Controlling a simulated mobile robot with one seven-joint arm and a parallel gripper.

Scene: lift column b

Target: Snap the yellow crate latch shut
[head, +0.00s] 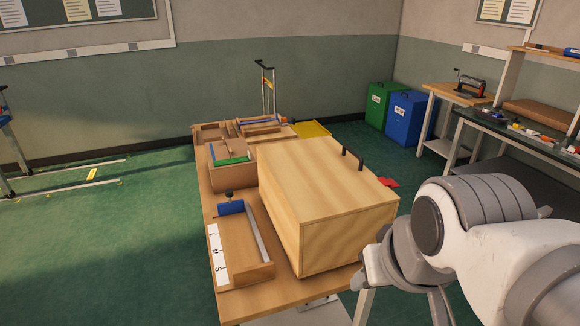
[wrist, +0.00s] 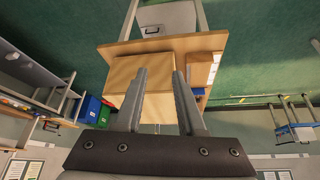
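A large pale wooden crate (head: 325,190) stands closed on the near right of a wooden table. A dark handle-like fitting (head: 353,158) sits at its right edge and a small red piece (head: 389,182) shows beside it. No yellow latch can be made out on the crate faces in view. The crate also shows in the wrist view (wrist: 122,72), partly behind my fingers. My gripper (wrist: 159,72) is open and empty, its two grey fingers apart. In the head view my arm is right of the crate.
The wooden table (head: 240,304) also bears a tray with a white marked strip (head: 217,255), a box with a green strip (head: 232,162) and a yellow panel (head: 313,129). Green (head: 379,105) and blue bins (head: 407,117) stand behind. Open floor lies left.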

